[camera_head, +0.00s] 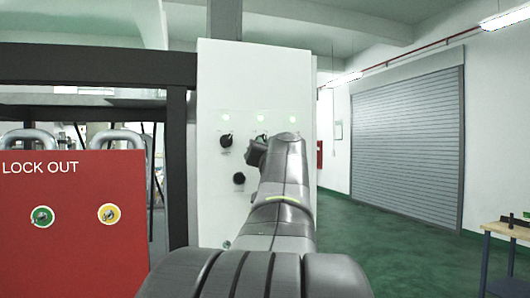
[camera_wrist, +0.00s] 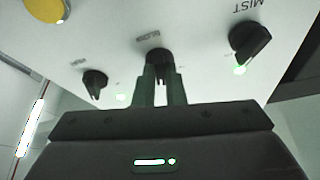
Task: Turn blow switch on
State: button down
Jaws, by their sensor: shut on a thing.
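The blow switch (camera_wrist: 156,56) is a black rotary knob on the white control panel (camera_head: 215,80). In the wrist view it is the middle of three knobs in a row, and its small label is upside down and blurred. My gripper (camera_wrist: 161,72) has its two fingers closed on the sides of this knob. The fingers partly cover the knob, so its exact angle is hard to tell. In the head view my arm and wrist hide the knob and the fingertips.
The mist knob (camera_wrist: 250,42) and another black knob (camera_wrist: 94,82) flank the gripper closely. A yellow button (camera_wrist: 45,8) shows at upper left. A red lock out board (camera_head: 75,235) stands left of the panel. Open green floor (camera_head: 400,250) lies to the right.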

jog(key=m+h+p, duration=0.1)
jog(key=m, duration=0.1)
jog(key=m+h, duration=0.1)
jog(key=m, duration=0.1)
jog(key=shift+a+r+p, duration=0.15)
jog(key=shift+p, duration=0.2)
jog(key=c, duration=1.5)
grip_release()
